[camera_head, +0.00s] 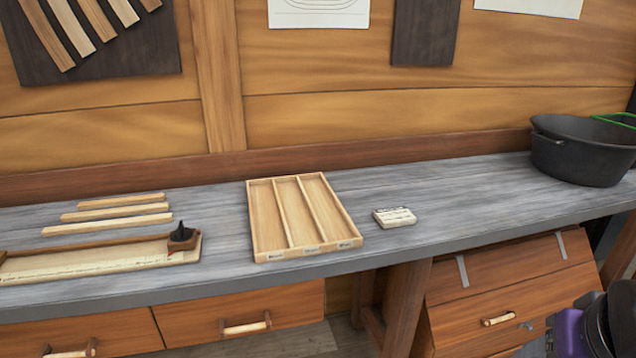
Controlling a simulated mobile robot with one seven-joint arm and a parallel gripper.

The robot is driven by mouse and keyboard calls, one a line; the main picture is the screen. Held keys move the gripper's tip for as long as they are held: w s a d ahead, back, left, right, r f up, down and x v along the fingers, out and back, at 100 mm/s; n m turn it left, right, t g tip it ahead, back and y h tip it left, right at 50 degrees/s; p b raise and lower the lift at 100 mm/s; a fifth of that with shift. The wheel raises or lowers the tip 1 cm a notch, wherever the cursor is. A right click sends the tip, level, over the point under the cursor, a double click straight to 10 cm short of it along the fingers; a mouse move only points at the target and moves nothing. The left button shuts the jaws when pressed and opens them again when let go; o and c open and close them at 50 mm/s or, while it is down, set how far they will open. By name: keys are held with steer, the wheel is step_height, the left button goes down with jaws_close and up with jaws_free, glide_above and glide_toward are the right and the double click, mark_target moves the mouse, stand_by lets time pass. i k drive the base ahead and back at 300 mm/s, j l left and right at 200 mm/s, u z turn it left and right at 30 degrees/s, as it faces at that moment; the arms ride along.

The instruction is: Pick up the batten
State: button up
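Three pale wooden strips that look like battens lie on the grey bench at the left, roughly parallel and apart. The back strip (121,200) is the shortest, the middle strip (116,212) is a bit longer, and the front strip (107,225) is the longest. I cannot tell which one is the task's batten. My gripper's fingers are not in view. A purple and black part at the lower right corner seems to be mine, away from the strips.
A board with a dark block (182,238) lies in front of the strips. A three-compartment wooden tray (347,243) stands empty at mid-bench. A small pale block (394,217) and a black pot (583,155) are to its right. The grey bench top (470,205) is clear between them.

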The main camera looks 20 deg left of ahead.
mark_target(105, 225)
steer(key=u, duration=2.2)
steer(key=i+j, duration=0.25)
steer(key=i+j+z, duration=0.15)
steer(key=j, duration=0.25)
steer(key=i+j, duration=0.3)
steer(key=i+j+z, duration=0.1)
steer(key=i+j, duration=0.15)
steer(key=i+j+z, duration=0.1)
steer(key=j, duration=0.35)
steer(key=i+j, duration=0.3)
steer(key=i+j+z, duration=0.1)
steer(key=j, duration=0.4)
steer(key=i+j, duration=0.3)
steer(key=k+j, duration=0.1)
steer(key=j, duration=0.25)
steer(key=k+j, duration=0.1)
steer(key=j, duration=0.3)
steer(key=j+z, duration=0.1)
steer(key=j, duration=0.25)
steer(key=k+j, duration=0.2)
steer(key=j, duration=0.15)
